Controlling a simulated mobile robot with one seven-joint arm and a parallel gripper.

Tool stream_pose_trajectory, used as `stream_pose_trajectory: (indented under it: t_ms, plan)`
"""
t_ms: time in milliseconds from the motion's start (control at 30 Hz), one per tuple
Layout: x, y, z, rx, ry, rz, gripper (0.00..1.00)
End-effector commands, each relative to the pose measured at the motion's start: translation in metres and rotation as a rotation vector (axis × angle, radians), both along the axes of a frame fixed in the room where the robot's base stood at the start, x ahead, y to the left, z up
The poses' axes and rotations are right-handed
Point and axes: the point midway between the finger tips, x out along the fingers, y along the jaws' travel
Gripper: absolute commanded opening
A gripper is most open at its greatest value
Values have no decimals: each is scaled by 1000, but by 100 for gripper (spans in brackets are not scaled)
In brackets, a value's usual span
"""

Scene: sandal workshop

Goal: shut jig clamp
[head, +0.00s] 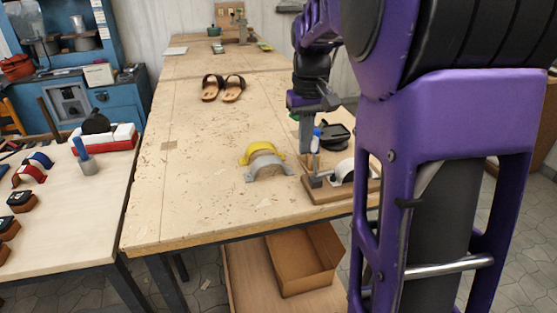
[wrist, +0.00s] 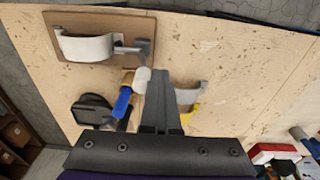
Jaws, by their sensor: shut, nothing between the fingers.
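The jig has a wooden base board (head: 325,195) at the near right edge of the workbench, partly hidden by my arm. A curved pale strap (head: 345,171) sits on it. The jig clamp (head: 316,181) is grey, and its handle with a blue grip (head: 317,135) stands roughly upright. In the wrist view the jig board (wrist: 140,25) is at the top left, with the clamp (wrist: 140,48) at its right end and the blue grip (wrist: 123,102) left of my fingers. My gripper (wrist: 160,75) is shut and empty beside the handle; contact cannot be told.
Yellow (head: 257,151) and grey (head: 265,168) curved pieces lie left of the jig. A black object (head: 335,136) stands behind it. Sandals (head: 223,88) lie farther back. The bench's left part is clear. A cardboard box (head: 303,262) is below.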

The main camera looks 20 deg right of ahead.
Motion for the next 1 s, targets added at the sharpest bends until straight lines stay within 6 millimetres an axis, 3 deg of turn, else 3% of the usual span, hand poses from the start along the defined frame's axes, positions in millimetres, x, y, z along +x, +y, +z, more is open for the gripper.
stream_pose_trajectory:
  t_ms: [33,700,1000]
  plan:
    - [-11,-4,-25,-1,64,-11,0]
    - [-10,11,45,3,57,-3,0]
    - [-10,13,51,4,56,-1,0]
